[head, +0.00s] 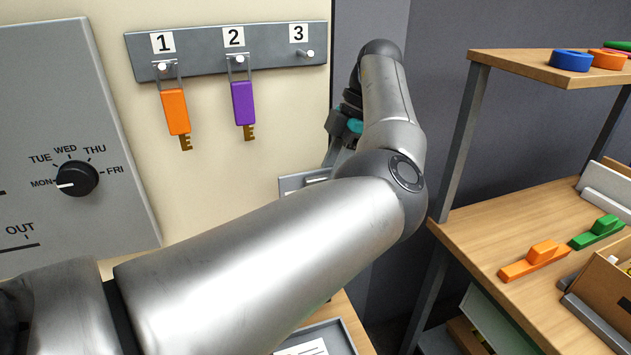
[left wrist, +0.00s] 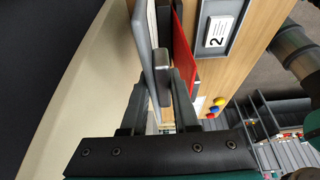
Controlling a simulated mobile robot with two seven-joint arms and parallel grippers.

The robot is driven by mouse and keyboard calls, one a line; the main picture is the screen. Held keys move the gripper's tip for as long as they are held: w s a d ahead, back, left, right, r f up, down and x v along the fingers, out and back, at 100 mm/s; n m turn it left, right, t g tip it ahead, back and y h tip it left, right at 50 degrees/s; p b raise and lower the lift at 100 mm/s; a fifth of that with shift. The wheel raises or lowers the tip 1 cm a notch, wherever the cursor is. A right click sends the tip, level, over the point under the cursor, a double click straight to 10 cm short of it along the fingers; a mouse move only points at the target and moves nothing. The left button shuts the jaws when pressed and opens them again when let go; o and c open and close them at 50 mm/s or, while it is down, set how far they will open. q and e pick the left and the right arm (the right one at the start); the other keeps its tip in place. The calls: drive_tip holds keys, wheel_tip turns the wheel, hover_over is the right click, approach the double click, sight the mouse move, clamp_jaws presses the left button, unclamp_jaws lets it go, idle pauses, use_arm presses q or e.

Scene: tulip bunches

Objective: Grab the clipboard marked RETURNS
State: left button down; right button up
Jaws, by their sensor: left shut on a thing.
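My left arm crosses the head view, and its gripper is mostly hidden behind the forearm and wrist. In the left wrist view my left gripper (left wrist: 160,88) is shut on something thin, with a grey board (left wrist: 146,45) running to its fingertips. A red board (left wrist: 181,48) stands on edge just to the right of the grey one. I see no RETURNS marking in either view, so I cannot tell which board is that clipboard. My right gripper is not in view.
A grey tray with a label 2 (left wrist: 217,32) lies on the wooden surface beside the boards. A key rack (head: 225,53) holds an orange key (head: 175,111) and a purple key (head: 243,103). Wooden shelves (head: 540,68) stand at the right.

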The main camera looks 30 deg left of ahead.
use_arm(q)
drive_tip(key=shift+w+d+r+p, duration=0.25)
drive_tip(key=shift+w+d+r, duration=0.2)
drive_tip(key=shift+w, duration=0.2)
drive_tip(key=shift+w+d+r+p, duration=0.25)
drive_tip(key=shift+w+d+r, duration=0.2)
drive_tip(key=shift+w, duration=0.15)
drive_tip(key=shift+w+d+r, duration=0.2)
drive_tip(key=shift+w+d, duration=0.1)
